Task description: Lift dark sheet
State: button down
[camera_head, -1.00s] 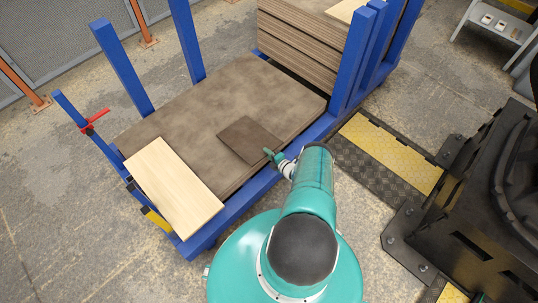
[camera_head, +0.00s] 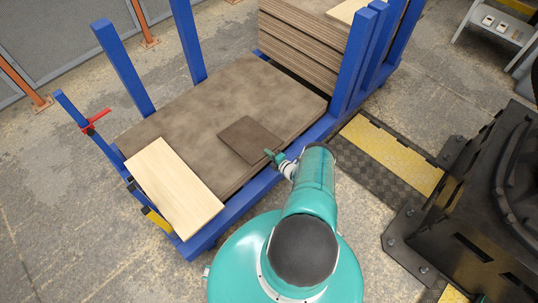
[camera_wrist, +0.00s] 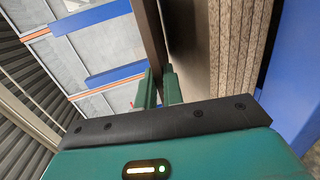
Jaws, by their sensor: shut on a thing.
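The dark sheet (camera_head: 250,139) is a small dark brown square above the large brown boards in the blue cart. My gripper (camera_head: 272,155) is at the sheet's near right edge. In the wrist view, the sheet (camera_wrist: 151,35) is a thin brown strip seen edge-on. Its edge runs down between the two green fingers of my gripper (camera_wrist: 158,88), which are shut on it. In that view a gap shows between the sheet and the board stack (camera_wrist: 190,45). How high the sheet is above the boards is hard to tell from the head view.
A pale wood board (camera_head: 173,187) lies at the cart's left end. Blue posts (camera_head: 353,62) rise around the cart, with a taller board stack (camera_head: 295,50) behind. A yellow and black ramp (camera_head: 388,150) and dark machinery (camera_head: 470,210) stand to the right.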

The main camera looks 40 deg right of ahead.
jog(key=shift+r, duration=1.45)
notch_tip(320, 180, up, 3)
jog(key=shift+t, duration=1.2)
jog(key=shift+r, duration=0.15)
